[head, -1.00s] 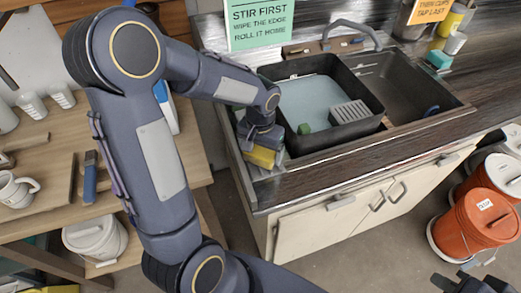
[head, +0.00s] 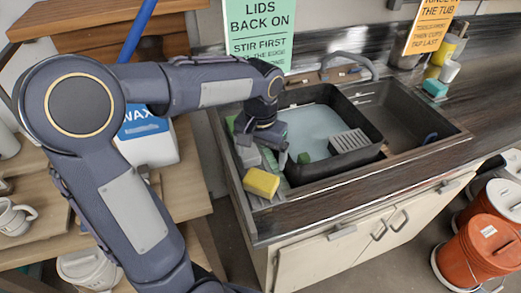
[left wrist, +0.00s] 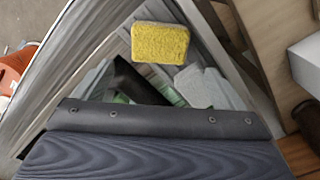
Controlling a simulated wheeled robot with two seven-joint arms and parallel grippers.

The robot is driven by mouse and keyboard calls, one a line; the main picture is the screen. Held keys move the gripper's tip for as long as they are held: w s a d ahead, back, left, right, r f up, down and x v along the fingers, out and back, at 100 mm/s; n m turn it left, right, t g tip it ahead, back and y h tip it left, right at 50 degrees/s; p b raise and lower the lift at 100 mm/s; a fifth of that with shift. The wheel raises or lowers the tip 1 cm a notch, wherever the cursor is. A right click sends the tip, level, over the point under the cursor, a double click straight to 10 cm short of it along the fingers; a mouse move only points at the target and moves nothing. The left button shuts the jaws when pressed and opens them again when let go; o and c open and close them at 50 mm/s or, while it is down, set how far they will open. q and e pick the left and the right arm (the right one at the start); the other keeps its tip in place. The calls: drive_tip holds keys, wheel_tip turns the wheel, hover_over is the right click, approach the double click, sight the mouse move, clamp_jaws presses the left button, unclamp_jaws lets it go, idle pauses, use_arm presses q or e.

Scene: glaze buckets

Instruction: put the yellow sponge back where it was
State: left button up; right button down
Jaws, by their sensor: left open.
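The yellow sponge (head: 261,183) lies on the ribbed ledge (head: 253,205) at the left end of the sink, near its front corner. In the left wrist view the sponge (left wrist: 160,43) lies flat beyond the gripper, with clear space around it. My left gripper (head: 267,160) is open and stands just behind the sponge, apart from it. My right gripper is not in view.
A black tub (head: 374,150) with bluish water stands in the sink, right of the ledge. A white wax container (head: 150,145) stands on the left shelf. Orange buckets (head: 482,250) stand at right.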

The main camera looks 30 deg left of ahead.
use_arm(q)
drive_tip(key=s+d+t+h, duration=0.2)
drive_tip(key=s, duration=0.6)
drive_tip(key=s+d+r+t+h, duration=0.1)
drive_tip(key=s+d+t, duration=0.1)
drive_tip(key=s, duration=0.6)
drive_tip(key=shift+s+n+t+h, duration=0.4)
drive_tip(key=shift+t, duration=0.4)
